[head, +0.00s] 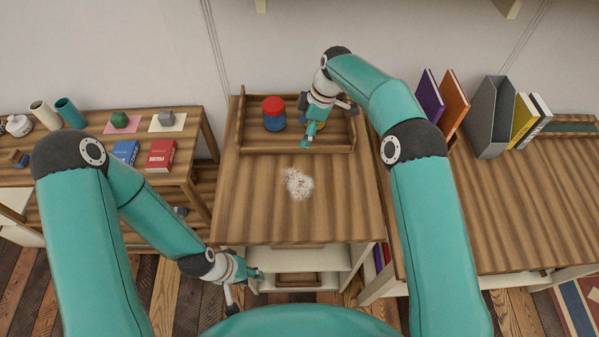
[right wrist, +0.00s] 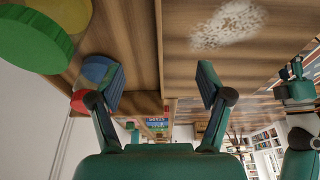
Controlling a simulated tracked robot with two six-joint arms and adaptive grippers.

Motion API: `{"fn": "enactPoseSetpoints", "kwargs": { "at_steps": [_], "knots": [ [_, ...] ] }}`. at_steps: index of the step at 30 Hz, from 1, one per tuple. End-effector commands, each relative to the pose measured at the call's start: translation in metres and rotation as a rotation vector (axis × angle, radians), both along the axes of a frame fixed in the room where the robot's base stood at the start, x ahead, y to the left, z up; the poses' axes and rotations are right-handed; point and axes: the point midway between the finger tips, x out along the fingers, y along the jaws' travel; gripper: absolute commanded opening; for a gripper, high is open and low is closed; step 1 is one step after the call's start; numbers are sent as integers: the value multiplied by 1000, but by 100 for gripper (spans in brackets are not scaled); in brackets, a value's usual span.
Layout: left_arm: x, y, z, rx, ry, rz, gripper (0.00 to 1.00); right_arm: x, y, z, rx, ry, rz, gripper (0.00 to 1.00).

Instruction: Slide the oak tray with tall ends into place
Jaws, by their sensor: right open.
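The oak tray with tall ends (head: 240,124) sits toward the back of the middle table. Its front rail (right wrist: 158,45) also shows in the right wrist view, running between the fingers. A blue jar with a red lid (head: 273,113) stands in the tray. A second jar, yellow with a green lid (right wrist: 35,38), is mostly hidden behind my right gripper in the head view. My right gripper (head: 307,140) is open at the tray's front rail, one finger on each side; contact is unclear. My left gripper (head: 256,275) hangs low before the table's front edge, its jaw opening unclear.
A pale speckled patch (head: 298,184) lies on the table in front of the tray. A low table with books (head: 160,156) and cups stands left. A right-hand table carries a grey file holder (head: 490,117) and upright books. The middle table's front is otherwise clear.

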Motion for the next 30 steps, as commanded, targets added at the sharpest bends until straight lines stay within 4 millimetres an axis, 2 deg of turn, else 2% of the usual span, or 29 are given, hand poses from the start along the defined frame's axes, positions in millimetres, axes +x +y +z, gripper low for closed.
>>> {"fn": "enactPoseSetpoints", "kwargs": {
  "at_steps": [6,11,14,24,30],
  "knots": [
    [0,0,0,0,0,0,35,-1,0,-2,-2,6,1,78],
    [0,0,1,0,0,0,35,0,-3,8,-1,3,0,78],
    [0,0,1,0,0,0,35,0,-7,22,0,0,0,78],
    [0,0,0,0,0,0,35,1,-27,86,1,-2,-1,78],
    [0,0,0,0,0,0,35,1,-34,108,0,0,0,78]
  ]
}}
